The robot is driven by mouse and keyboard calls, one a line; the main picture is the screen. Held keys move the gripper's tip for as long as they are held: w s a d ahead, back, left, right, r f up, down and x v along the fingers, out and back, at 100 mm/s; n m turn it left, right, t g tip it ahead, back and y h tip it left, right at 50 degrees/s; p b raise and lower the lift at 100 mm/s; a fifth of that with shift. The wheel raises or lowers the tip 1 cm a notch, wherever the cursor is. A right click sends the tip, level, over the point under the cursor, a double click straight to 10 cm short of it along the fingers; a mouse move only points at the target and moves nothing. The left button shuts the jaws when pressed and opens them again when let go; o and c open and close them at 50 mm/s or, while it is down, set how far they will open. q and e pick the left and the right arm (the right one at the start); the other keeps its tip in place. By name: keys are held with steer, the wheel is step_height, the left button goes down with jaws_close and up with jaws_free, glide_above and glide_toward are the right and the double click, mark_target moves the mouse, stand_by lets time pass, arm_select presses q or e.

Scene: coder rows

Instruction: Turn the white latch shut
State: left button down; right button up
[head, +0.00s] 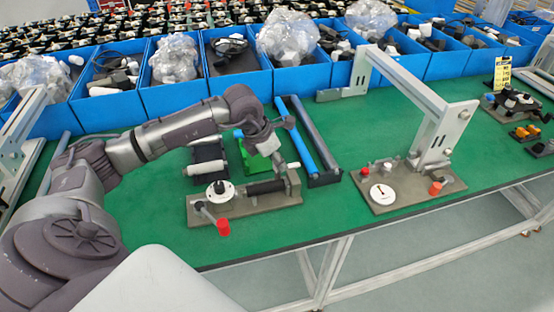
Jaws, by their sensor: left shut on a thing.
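My left arm reaches in from the left over the green table. My left gripper (281,161) points down at the right end of the nearer-left tan fixture plate (245,207). It is shut on a small white piece, apparently the white latch (293,165), by an upright block at that end. The fingertips are small and partly hidden, so the latch's exact angle cannot be told. The plate also bears a white round disc (221,189), a black cylinder (266,187) and a red knob (223,227). My right gripper is not in view.
A second fixture (408,196) with a tall white bracket (433,135) stands to the right. A dark tray with blue and grey rods (311,140) and a green block (262,155) lie behind the gripper. Blue bins (107,108) line the back. The front green strip is clear.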

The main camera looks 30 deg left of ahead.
arm_select(q)
steer(key=m+h+b, duration=0.1)
steer(key=m+b, duration=0.1)
steer(key=m, duration=0.1)
steer(key=shift+w+f+g+b, duration=0.1)
steer(key=shift+g+b, duration=0.2)
steer(key=m+g+h+b, duration=0.1)
steer(key=m+b, duration=0.1)
steer(key=m, duration=0.2)
steer(key=shift+m, duration=0.3)
steer(key=m+g+b, duration=0.1)
steer(key=m, duration=0.1)
steer(key=m+g+b, duration=0.1)
steer(key=m, duration=0.2)
steer(key=shift+w+h+b, duration=0.1)
steer(key=shift+h+b, duration=0.2)
steer(key=shift+b, duration=0.05)
steer(key=m+g+b, duration=0.1)
steer(key=m+g, duration=0.1)
steer(key=m, duration=0.3)
steer(key=shift+b, duration=0.4)
steer(key=shift+m, duration=0.3)
steer(key=c, duration=0.9)
jaws_free()
steer(key=shift+a+r, duration=0.1)
steer(key=shift+r, duration=0.1)
